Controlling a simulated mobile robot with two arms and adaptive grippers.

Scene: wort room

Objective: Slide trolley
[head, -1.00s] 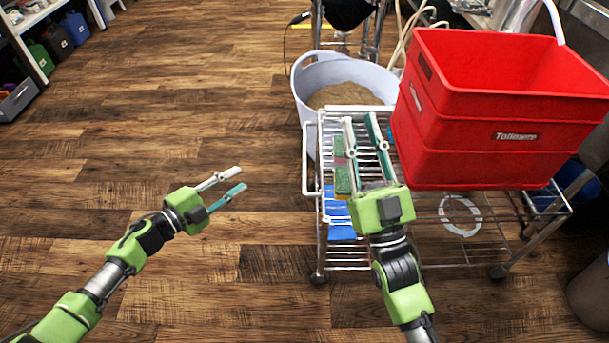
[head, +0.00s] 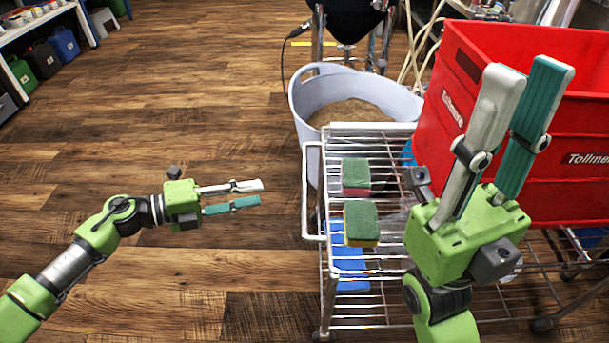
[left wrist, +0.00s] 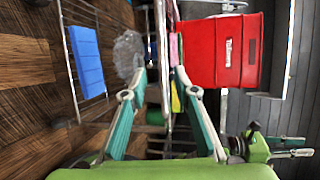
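The trolley (head: 365,129) is a wire-shelf metal cart on the right side of the head view. Its upright handle bar (head: 306,190) is on its left end. My left gripper (head: 261,193) is open and empty, left of the handle and apart from it, with its fingers pointing at it. In the left wrist view, the trolley's top shelf shows edge-on beyond the gap between the open fingers (left wrist: 160,72). My right gripper (head: 529,68) is open and empty, raised over the trolley and in front of the red crates, hiding part of both.
Red crates (head: 468,130) stand on the trolley's right part. Two sponges (head: 361,222) lie on the top shelf, and a blue item (head: 347,270) is below. A grain-filled tub (head: 306,97) stands behind. The wooden floor at left is open, with canisters (head: 63,42) far left.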

